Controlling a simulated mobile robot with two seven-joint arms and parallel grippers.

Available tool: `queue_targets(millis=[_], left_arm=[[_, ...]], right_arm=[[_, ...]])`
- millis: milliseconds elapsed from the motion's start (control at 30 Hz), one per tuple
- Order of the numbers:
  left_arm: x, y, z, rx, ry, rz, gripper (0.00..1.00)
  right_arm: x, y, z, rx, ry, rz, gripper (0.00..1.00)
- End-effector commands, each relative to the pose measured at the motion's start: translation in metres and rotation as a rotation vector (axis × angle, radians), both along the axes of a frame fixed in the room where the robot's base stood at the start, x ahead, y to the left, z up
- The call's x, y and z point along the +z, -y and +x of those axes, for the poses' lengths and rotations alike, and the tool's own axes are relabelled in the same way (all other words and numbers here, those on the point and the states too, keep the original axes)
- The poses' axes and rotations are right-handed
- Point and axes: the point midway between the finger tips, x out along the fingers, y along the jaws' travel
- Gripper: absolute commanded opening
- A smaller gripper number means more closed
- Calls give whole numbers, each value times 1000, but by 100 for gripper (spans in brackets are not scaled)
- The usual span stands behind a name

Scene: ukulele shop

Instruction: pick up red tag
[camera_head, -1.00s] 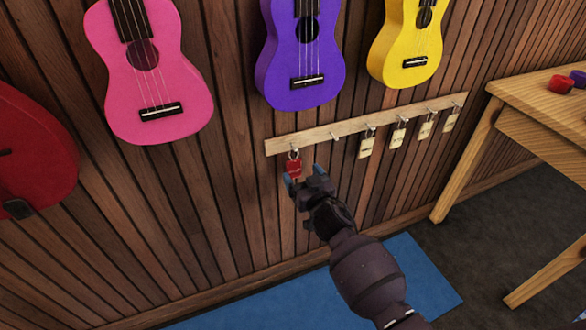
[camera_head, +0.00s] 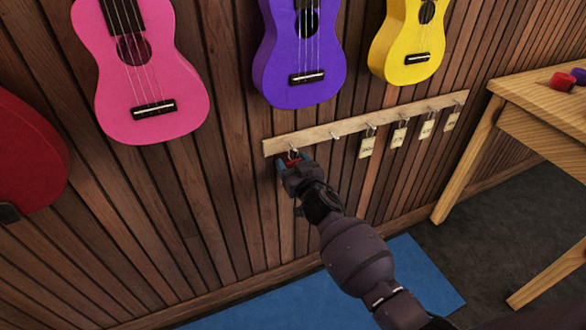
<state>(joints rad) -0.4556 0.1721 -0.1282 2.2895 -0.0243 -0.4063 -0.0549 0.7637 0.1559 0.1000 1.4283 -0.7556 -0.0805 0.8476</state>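The red tag (camera_head: 289,185) is at the left end of the wooden hook rail (camera_head: 318,133), and only a small red patch of it shows behind my gripper. Its ring (camera_head: 293,152) shows on the leftmost hook. My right gripper (camera_head: 292,163) is at the tag, with its fingertips just below the hook, and it covers most of the tag. I cannot tell whether the fingers are closed on it. My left gripper is not in view.
Several pale tags (camera_head: 399,138) hang on the hooks to the right; one hook between is empty. Pink (camera_head: 187,87), purple (camera_head: 272,78) and yellow (camera_head: 399,62) ukuleles hang above the rail. A wooden table (camera_head: 535,100) stands at the right. A blue mat (camera_head: 425,265) lies below.

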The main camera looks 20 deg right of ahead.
Motion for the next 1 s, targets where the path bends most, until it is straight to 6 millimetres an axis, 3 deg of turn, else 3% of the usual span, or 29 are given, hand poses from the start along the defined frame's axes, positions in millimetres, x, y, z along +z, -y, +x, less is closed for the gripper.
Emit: queue_targets(millis=[33,200,533,767,1000], left_arm=[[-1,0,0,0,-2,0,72],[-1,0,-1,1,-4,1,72],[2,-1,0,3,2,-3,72],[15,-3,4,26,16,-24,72],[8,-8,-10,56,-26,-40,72]], right_arm=[[0,0,0,0,0,0,53],[0,0,0,0,0,0,27],[7,0,0,0,3,0,26],[49,0,1,1,15,0,26],[41,2,-50,-1,5,2,22]])
